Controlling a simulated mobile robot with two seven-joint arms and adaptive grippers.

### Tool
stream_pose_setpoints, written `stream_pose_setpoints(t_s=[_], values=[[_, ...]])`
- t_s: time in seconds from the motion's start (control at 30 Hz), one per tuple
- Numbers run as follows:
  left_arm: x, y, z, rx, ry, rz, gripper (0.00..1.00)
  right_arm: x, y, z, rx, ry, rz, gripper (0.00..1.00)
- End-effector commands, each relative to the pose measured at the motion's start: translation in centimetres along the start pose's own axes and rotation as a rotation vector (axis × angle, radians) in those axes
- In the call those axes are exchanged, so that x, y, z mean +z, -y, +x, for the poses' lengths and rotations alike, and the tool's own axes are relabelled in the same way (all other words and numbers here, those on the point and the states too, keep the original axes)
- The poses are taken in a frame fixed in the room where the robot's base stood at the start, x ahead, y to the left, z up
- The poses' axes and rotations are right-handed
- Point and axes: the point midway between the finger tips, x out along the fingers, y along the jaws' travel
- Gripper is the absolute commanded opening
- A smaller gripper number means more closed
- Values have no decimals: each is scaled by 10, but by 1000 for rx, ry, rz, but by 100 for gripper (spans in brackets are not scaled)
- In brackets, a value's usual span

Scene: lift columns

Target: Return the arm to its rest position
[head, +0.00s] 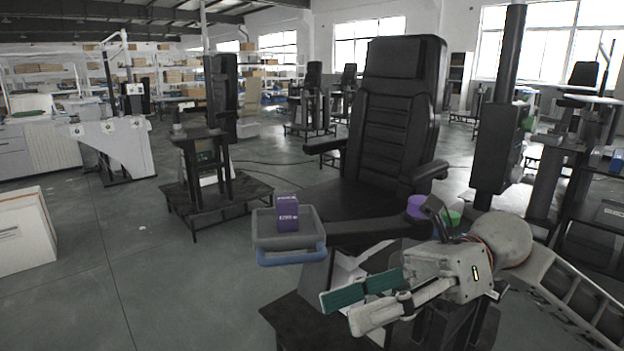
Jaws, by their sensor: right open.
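My right gripper (342,309) is at the lower right, its arm coming in from the right edge. Its fingers point left and are apart, with nothing seen between them. It is in front of and below the black chair (395,120). My left arm and gripper do not show.
A grey bin (262,226) with a blue lower part holds a purple box (287,213), left of the chair seat. A purple round item (418,207) is close behind my right gripper. A dark column (497,140) stands at right. Open floor lies at left.

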Motion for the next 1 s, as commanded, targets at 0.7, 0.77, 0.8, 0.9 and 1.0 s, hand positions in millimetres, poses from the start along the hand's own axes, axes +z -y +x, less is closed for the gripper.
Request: stream_pose_setpoints(t_s=[0.7,0.77,0.8,0.9,1.0], values=[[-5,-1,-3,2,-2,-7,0,-106,171,-80,60,1389,1173,48],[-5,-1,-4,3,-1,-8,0,-142,184,-91,49,1506,1292,48],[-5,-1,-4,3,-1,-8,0,-170,191,-97,39,1584,1372,48],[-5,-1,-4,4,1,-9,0,-245,202,-107,8,1778,1570,48],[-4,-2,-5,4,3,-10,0,-322,201,-110,-30,1957,1751,48]])
